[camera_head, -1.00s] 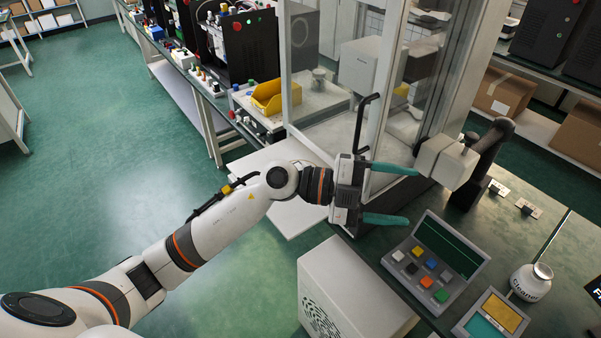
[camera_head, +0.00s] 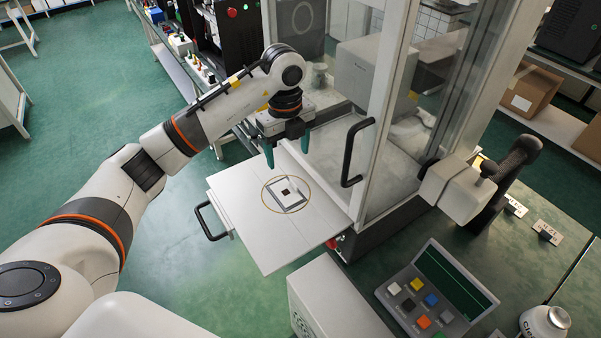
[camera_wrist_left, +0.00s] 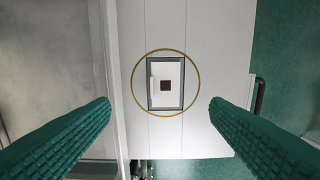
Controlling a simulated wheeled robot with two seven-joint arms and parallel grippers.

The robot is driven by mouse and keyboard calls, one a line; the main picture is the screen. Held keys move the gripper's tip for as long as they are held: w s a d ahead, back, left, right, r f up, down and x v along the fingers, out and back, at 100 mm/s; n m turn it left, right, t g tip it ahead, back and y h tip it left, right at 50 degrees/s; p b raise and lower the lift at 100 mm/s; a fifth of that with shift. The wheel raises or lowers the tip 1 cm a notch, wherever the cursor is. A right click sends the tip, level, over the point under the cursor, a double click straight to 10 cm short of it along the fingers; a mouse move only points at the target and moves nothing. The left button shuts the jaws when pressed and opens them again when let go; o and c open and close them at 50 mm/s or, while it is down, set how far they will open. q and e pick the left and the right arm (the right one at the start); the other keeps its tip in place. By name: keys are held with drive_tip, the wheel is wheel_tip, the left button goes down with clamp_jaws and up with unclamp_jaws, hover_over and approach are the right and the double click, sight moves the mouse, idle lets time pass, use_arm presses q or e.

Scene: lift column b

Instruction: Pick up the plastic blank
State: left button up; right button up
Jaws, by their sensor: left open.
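A small white piece (camera_head: 293,186), which looks like the plastic blank, stands out from a grey-framed square fixture (camera_head: 285,195) on a white pull-out tray (camera_head: 245,232). The fixture has a small dark brown square at its centre and a thin gold ring around it. In the left wrist view the white piece (camera_wrist_left: 153,74) lies at the left inside the grey frame. My left gripper (camera_head: 287,149) is open and empty, pointing down above the fixture, its teal fingers on either side of it in the wrist view and apart from it. My right gripper is not in view.
A glass-walled cabinet (camera_head: 380,110) with a black door handle (camera_head: 352,155) stands right behind the tray. A white box (camera_head: 335,300) stands in front of the tray.

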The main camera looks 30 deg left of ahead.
use_arm(q)
drive_tip(key=p, duration=0.3)
hover_over(286, 192)
wheel_tip(286, 192, down, 5)
drive_tip(key=shift+s+d+f, duration=0.1)
drive_tip(key=shift+d+f, duration=0.05)
drive_tip(key=shift+f, duration=0.35)
wheel_tip(286, 192, down, 3)
drive_tip(key=shift+r+p, duration=0.1)
drive_tip(key=shift+p, duration=1)
wheel_tip(286, 192, down, 2)
drive_tip(key=shift+f, duration=0.25)
drive_tip(key=c, duration=1.1)
drive_tip(key=shift+o, duration=0.2)
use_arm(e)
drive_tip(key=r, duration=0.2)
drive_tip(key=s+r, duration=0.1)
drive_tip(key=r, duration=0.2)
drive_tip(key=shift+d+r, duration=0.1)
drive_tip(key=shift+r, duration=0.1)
